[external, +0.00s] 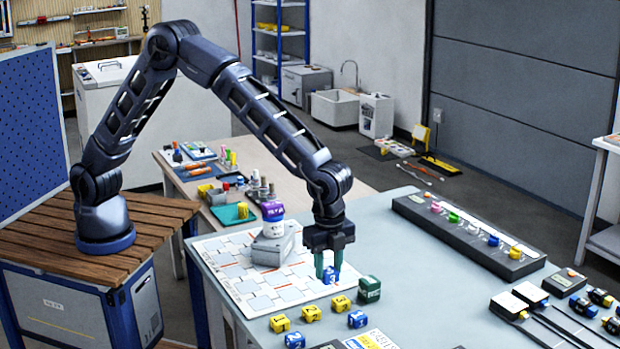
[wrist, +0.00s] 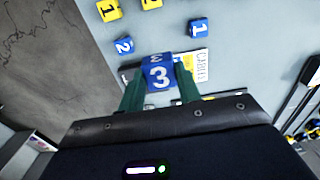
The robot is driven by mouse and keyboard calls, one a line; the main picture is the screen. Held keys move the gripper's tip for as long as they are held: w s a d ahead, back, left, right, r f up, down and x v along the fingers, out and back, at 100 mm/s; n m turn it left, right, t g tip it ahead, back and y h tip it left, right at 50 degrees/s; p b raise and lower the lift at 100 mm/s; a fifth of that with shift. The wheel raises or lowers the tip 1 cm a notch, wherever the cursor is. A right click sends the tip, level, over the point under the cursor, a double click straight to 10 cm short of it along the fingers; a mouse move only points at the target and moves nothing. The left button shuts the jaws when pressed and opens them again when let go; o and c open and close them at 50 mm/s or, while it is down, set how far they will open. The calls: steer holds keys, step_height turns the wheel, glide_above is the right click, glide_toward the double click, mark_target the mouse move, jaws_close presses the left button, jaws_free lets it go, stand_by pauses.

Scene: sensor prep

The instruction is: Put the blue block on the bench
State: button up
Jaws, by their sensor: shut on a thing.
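A blue block marked 3 (external: 330,276) is between the two green fingers of my gripper (external: 329,269), low over the bench (external: 445,265). In the wrist view the fingers (wrist: 160,88) close on both sides of this blue block (wrist: 158,73). The external view does not make clear how far it is above the surface. Two other blue blocks sit on the bench: one marked 2 (wrist: 124,45) and one marked 1 (wrist: 198,28). They also show near the front of the external view, one at the left (external: 294,340) and one at the right (external: 357,319).
Several yellow blocks (external: 311,313) and a dark green block (external: 369,289) stand close by. A white gridded board (external: 235,265) bears a grey device (external: 273,245). A long dark rack (external: 465,238) lies at the back right. The bench's middle right is clear.

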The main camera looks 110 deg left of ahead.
step_height(320, 180, down, 16)
steer(key=shift+f, duration=0.1)
stand_by(0.5)
steer(key=o, duration=0.9)
steer(key=shift+o, duration=0.2)
